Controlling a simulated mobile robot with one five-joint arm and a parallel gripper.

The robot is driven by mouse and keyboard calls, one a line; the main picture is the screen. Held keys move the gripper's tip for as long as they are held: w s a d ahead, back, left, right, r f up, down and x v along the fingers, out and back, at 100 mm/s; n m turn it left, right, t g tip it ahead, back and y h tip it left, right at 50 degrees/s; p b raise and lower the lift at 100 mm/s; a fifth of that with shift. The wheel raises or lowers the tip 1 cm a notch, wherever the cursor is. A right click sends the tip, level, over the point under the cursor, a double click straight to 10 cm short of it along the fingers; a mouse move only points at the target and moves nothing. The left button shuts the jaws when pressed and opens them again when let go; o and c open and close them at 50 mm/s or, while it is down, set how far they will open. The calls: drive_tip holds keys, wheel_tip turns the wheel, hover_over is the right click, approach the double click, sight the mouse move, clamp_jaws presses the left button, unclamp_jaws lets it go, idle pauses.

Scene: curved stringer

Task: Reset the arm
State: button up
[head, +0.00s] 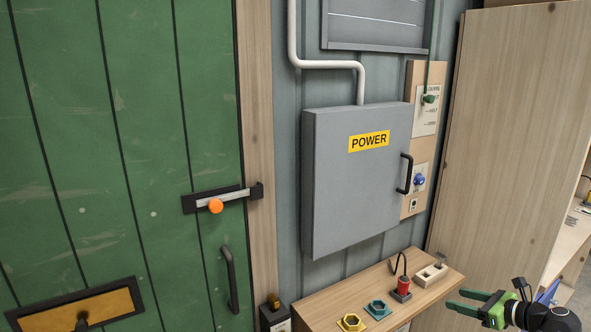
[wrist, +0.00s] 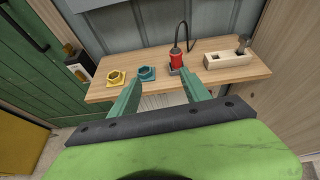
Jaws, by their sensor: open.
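My gripper (head: 473,302) shows at the bottom right of the head view, in front of the shelf's right end. Its two green fingers are apart with nothing between them. In the wrist view my gripper (wrist: 160,92) points toward the wooden shelf (wrist: 215,85), its fingers spread and empty. They overlap the shelf's front edge in that view; I cannot tell how close they are to it.
The shelf holds a yellow nut (head: 351,323), a teal nut (head: 378,309), a red plug (head: 403,286) with a black cable and a wooden block (head: 432,275). A grey POWER box (head: 355,190) hangs above. A green door (head: 120,130) with an orange-knobbed bolt (head: 216,205) stands left; a wooden panel (head: 510,130) stands right.

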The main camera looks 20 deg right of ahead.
drive_tip(key=w+a+f+n+g+y, duration=0.1)
drive_tip(key=w+a+f+n+g, duration=0.2)
drive_tip(key=a, duration=0.4)
drive_tip(key=w+a+f+n+g, duration=0.2)
drive_tip(key=w+a+f+n, duration=0.1)
drive_tip(key=w+a+n, duration=0.3)
drive_tip(key=w+a+f+n+g+y, duration=0.1)
drive_tip(key=w+a+f+n+g, duration=0.2)
drive_tip(key=a, duration=0.6)
drive_tip(key=w+a+f+n+g+h, duration=0.1)
drive_tip(key=a+f+n+g+h, duration=0.15)
drive_tip(key=a+n, duration=0.9)
drive_tip(key=w+a+f+n+g+h, duration=0.1)
drive_tip(key=a+f+n+g+h, duration=0.15)
drive_tip(key=a+n, duration=0.95)
wheel_tip(320, 180, down, 11)
drive_tip(key=s+a+m+b, duration=0.2)
drive_tip(key=a+m+b, duration=0.1)
drive_tip(key=b, duration=0.7)
wheel_tip(320, 180, up, 14)
drive_tip(key=p, duration=1.3)
drive_tip(key=shift+s+d+p, duration=0.2)
drive_tip(key=shift+s+p, duration=0.05)
drive_tip(key=shift+p, duration=0.05)
